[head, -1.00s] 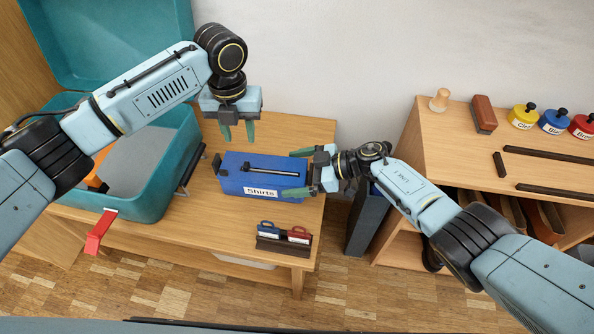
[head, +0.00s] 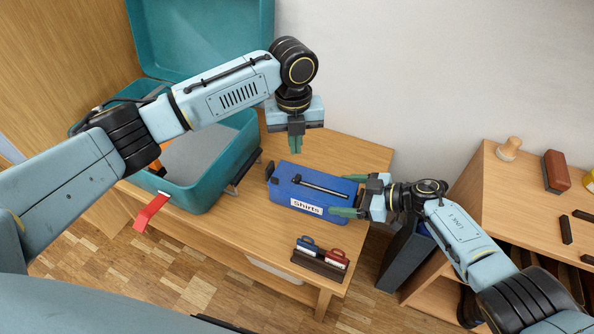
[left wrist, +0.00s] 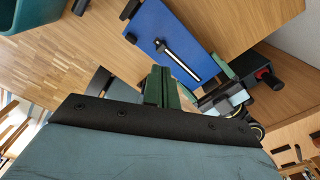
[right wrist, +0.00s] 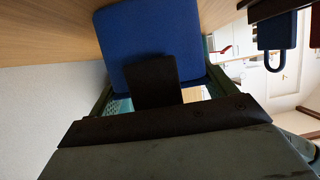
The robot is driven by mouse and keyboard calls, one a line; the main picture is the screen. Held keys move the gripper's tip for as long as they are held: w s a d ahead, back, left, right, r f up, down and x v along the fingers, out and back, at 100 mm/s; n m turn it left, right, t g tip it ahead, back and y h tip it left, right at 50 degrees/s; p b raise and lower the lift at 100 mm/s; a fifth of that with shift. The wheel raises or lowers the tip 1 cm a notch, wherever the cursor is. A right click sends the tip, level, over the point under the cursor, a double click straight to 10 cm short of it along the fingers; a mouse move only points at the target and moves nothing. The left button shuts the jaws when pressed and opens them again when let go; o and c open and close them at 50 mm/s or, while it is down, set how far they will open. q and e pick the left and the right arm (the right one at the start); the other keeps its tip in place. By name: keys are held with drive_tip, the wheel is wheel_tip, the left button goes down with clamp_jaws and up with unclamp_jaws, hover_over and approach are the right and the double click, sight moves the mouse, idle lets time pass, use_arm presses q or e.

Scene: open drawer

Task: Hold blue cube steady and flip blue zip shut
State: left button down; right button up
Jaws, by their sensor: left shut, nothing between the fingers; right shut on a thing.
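The blue cube (head: 283,191), a box with a "Shirts" label, sits on the wooden table. A pale zip strip (head: 320,187) with dark edging runs along its top, with a small dark knob at its left end. The cube (left wrist: 200,25) and strip (left wrist: 181,62) also show in the left wrist view. My left gripper (head: 295,145) is shut and empty, pointing down behind and above the cube's left part, apart from it. My right gripper (head: 347,195) is shut on the cube's right end, one finger on each side. The cube fills the right wrist view's middle (right wrist: 150,40).
An open teal suitcase (head: 215,185) with a red tag (head: 151,212) stands left of the cube. A dark holder with blue and red padlocks (head: 320,258) sits at the table's front right. A wooden shelf (head: 490,190) is at right. The table behind the cube is clear.

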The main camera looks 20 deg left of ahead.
use_arm(q)
drive_tip(key=a+m+h, duration=0.1)
drive_tip(key=a+m, duration=0.3)
drive_tip(key=m, duration=0.8)
drive_tip(key=a+m+h, duration=0.1)
drive_tip(key=a+m, duration=0.3)
drive_tip(key=m, duration=0.7)
drive_tip(key=shift+w+a+m+h, duration=0.25)
drive_tip(key=shift+a+m+h, duration=0.05)
drive_tip(key=shift+m, duration=0.1)
